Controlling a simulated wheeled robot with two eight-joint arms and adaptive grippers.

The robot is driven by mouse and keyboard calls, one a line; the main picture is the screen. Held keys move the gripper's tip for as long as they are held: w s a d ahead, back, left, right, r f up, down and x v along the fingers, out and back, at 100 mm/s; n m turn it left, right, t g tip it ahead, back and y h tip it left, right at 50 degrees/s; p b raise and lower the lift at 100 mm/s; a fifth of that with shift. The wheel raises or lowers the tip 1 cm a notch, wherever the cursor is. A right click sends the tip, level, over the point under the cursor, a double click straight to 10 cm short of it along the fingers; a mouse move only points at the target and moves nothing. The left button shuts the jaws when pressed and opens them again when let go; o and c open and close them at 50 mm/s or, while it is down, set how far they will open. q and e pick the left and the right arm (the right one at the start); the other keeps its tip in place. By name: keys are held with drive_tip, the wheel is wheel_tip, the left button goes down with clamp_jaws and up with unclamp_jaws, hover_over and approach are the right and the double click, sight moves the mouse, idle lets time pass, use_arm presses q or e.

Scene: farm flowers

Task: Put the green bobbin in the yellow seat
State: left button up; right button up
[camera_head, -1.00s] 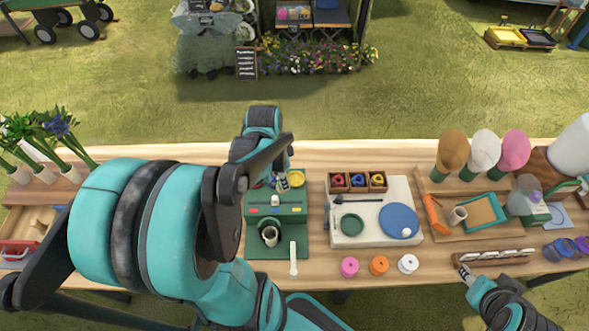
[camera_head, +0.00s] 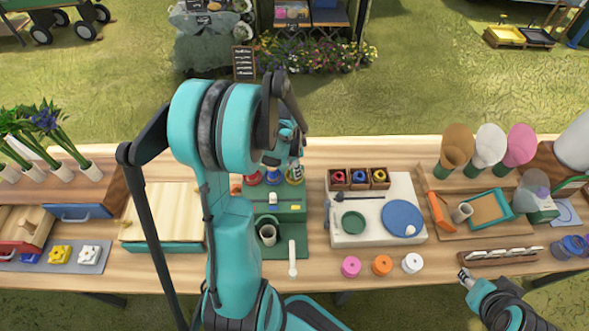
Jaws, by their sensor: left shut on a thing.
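My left gripper (camera_head: 291,160) is over the back of the green stand (camera_head: 292,218), just above the yellow seat (camera_head: 295,181). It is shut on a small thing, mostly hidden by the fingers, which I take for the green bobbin. I cannot tell whether it touches the seat. The red seat (camera_head: 252,179) and the blue seat (camera_head: 272,178) are in the same row to the left. My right gripper (camera_head: 464,276) is at the lower right, by the table's front edge; whether it is open does not show.
Pink (camera_head: 351,266), orange (camera_head: 382,265) and white (camera_head: 412,263) bobbins lie at the front. A white board (camera_head: 345,235) with a green ring and blue disc is right of the stand. A wooden box (camera_head: 160,212) is to the left.

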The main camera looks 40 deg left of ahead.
sight(291, 177)
use_arm(q)
drive_tip(key=shift+s+r, duration=0.1)
drive_tip(key=o, duration=1)
drive_tip(key=shift+r, duration=0.1)
wheel_tip(291, 177, up, 11)
drive_tip(key=s+p, duration=0.1)
drive_tip(key=p, duration=0.2)
drive_tip(key=s+d+r+n+t, duration=0.2)
drive_tip(key=s+d+r+t, duration=0.1)
drive_tip(key=d, duration=0.6)
drive_tip(key=s+d+r+n+t, duration=0.3)
drive_tip(key=s+d+r, duration=0.1)
drive_tip(key=d, duration=0.6)
drive_tip(key=shift+r+y, duration=0.3)
